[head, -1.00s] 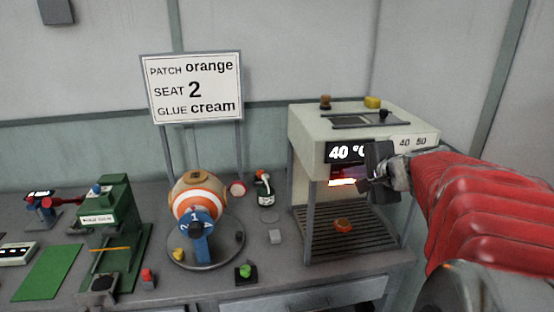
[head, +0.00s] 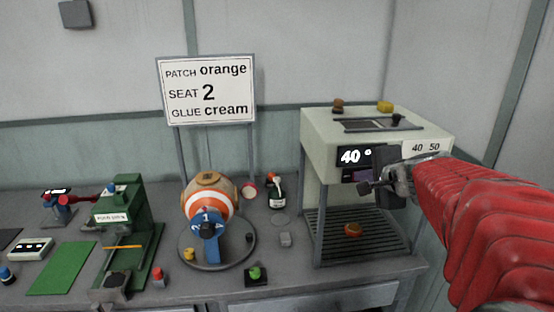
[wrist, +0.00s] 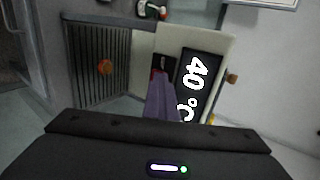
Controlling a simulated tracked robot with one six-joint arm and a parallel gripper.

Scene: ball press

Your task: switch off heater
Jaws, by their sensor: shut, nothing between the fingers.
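The heater (head: 321,127) is a cream box on grey legs at the right of the bench. Its black display (head: 348,155) reads 40 °, partly covered by my gripper in the head view; the wrist view shows 40 °C on the display (wrist: 197,85). The opening under the display is dark, with no orange glow. My gripper (head: 366,188) is shut and empty, right in front of the heater's front below the display. In the wrist view its closed fingers (wrist: 160,88) point at a small red part (wrist: 155,73) beside the display. Whether they touch it, I cannot tell.
An orange round patch (head: 353,230) lies on the slatted rack (head: 330,246) under the heater. To the left stand a striped ball on a stand (head: 209,202), a small bottle (head: 276,196), a green press (head: 125,225) and a sign (head: 208,90).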

